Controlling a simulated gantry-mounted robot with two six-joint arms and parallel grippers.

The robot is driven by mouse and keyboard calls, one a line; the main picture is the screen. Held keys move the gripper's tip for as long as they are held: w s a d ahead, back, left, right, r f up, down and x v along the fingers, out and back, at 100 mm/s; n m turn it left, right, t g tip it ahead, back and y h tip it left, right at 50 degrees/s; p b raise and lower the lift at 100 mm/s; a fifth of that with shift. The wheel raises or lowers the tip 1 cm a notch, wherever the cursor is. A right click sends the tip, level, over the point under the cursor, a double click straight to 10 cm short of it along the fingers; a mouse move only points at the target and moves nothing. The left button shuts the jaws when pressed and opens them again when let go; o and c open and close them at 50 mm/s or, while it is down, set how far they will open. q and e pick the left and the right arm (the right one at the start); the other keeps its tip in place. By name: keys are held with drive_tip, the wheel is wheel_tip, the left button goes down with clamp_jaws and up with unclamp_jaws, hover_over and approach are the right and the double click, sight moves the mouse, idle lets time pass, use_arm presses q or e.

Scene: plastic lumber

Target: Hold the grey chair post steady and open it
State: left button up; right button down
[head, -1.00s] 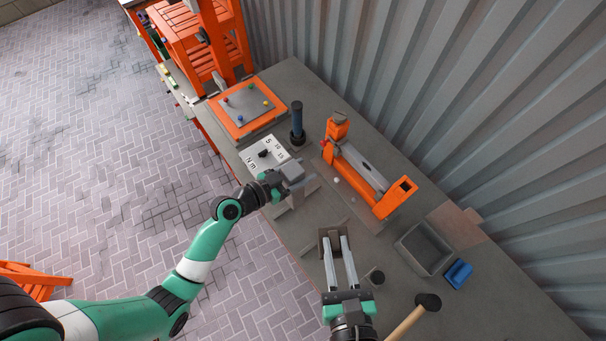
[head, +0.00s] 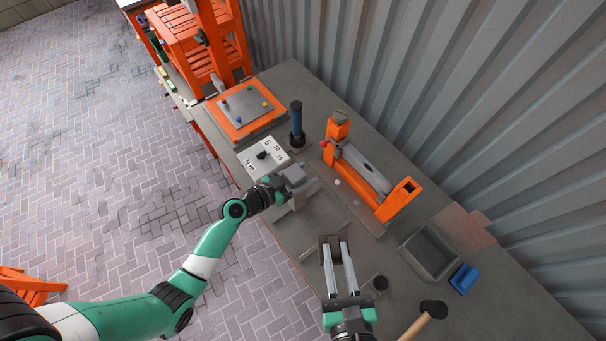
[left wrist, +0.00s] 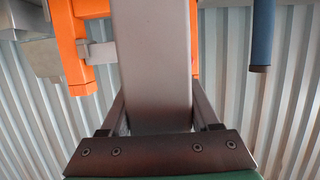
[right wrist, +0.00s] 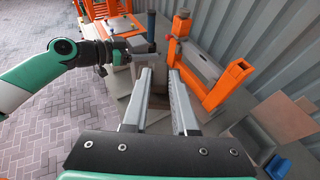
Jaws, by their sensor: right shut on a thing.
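The grey chair post (left wrist: 155,60) fills the gap between the fingers of my left gripper (left wrist: 160,112) in the left wrist view. The fingers lie along both its sides; whether they press on it cannot be told. In the head view my left gripper (head: 290,180) is at the post's pale grey end (head: 297,174), over the bench. My right gripper (head: 334,246) points up the picture, with its long fingers shut on a grey-brown block (head: 328,241). The right wrist view shows these fingers (right wrist: 160,72) with the block partly hidden between and beyond them.
An orange clamp frame (head: 370,180) stands right of the left gripper. A blue-handled tool (head: 297,120) stands upright behind. A white dial plate (head: 262,157) and an orange-rimmed board (head: 248,110) lie farther up. A grey tray (head: 430,252), blue object (head: 464,278) and hammer (head: 432,309) are at right.

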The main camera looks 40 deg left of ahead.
use_arm(q)
drive_tip(key=o, duration=0.4)
drive_tip(key=shift+r+p, duration=0.25)
drive_tip(key=shift+p, duration=0.05)
use_arm(e)
drive_tip(key=shift+r, duration=0.3)
drive_tip(key=shift+f+b, duration=0.5)
use_arm(q)
drive_tip(key=v, duration=1.2)
drive_tip(key=shift+s+f, duration=0.1)
drive_tip(key=shift+f, duration=0.05)
